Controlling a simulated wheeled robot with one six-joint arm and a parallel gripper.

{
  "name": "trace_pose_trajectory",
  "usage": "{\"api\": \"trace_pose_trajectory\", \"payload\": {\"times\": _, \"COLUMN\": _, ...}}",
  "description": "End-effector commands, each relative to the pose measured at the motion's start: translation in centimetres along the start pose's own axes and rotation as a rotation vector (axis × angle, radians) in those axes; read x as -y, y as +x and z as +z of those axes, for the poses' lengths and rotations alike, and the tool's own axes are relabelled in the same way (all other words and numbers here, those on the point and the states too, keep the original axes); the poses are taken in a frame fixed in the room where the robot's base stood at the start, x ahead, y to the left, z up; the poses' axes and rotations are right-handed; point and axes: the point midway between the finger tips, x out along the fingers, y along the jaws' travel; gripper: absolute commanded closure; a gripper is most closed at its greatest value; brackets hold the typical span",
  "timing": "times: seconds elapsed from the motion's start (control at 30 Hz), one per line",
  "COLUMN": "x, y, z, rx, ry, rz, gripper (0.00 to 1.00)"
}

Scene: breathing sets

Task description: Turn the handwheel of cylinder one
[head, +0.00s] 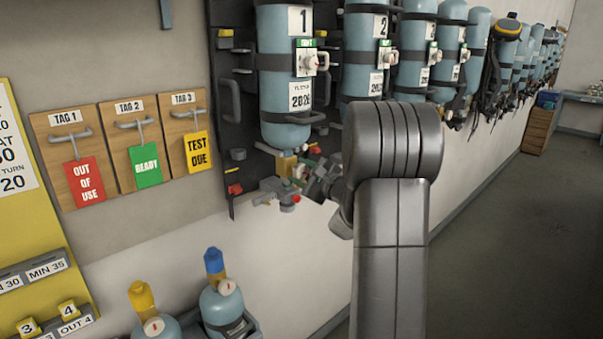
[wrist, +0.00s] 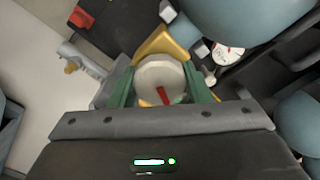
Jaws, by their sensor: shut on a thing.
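Cylinder one (head: 282,85) is a light blue cylinder marked 1, hung upside down on the dark wall rack with its brass valve (head: 286,165) at the bottom. In the wrist view the handwheel (wrist: 160,72) is a round cream knob with a red mark, in front of the yellow brass valve body (wrist: 158,46). My gripper (wrist: 161,84) has its green-padded fingers on both sides of the handwheel, shut on it. In the head view my gripper (head: 318,182) is at the valve, partly hidden by my arm, and the handwheel cannot be made out clearly.
A dial gauge (wrist: 228,50) with a red needle sits close right of the fingers. Cylinder two (head: 365,55) hangs to the right. Tag boards (head: 118,127) hang at left. Capped cylinders (head: 222,300) stand below. The pale lower wall is clear.

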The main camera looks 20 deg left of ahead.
Motion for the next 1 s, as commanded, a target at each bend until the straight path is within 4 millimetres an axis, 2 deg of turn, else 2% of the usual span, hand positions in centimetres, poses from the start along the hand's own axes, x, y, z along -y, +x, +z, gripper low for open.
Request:
{"api": "trace_pose_trajectory", "payload": {"times": 0.47, "x": -0.15, "y": -0.01, "z": -0.1, "rx": -0.002, "ry": 0.013, "rz": 0.003, "gripper": 0.79}}
{"api": "trace_pose_trajectory", "payload": {"times": 0.5, "x": -0.15, "y": -0.01, "z": -0.09, "rx": -0.002, "ry": 0.013, "rz": 0.002, "gripper": 0.5}}
{"api": "trace_pose_trajectory", "payload": {"times": 0.6, "x": -0.11, "y": -0.01, "z": -0.07, "rx": -0.002, "ry": 0.013, "rz": 0.002, "gripper": 0.34}}
{"api": "trace_pose_trajectory", "payload": {"times": 0.87, "x": -0.04, "y": -0.05, "z": -0.03, "rx": -0.001, "ry": 0.012, "rz": 0.0, "gripper": 0.34}}
{"api": "trace_pose_trajectory", "payload": {"times": 1.0, "x": -0.08, "y": -1.0, "z": -0.12, "rx": -0.002, "ry": 0.012, "rz": 0.0, "gripper": 0.34}}
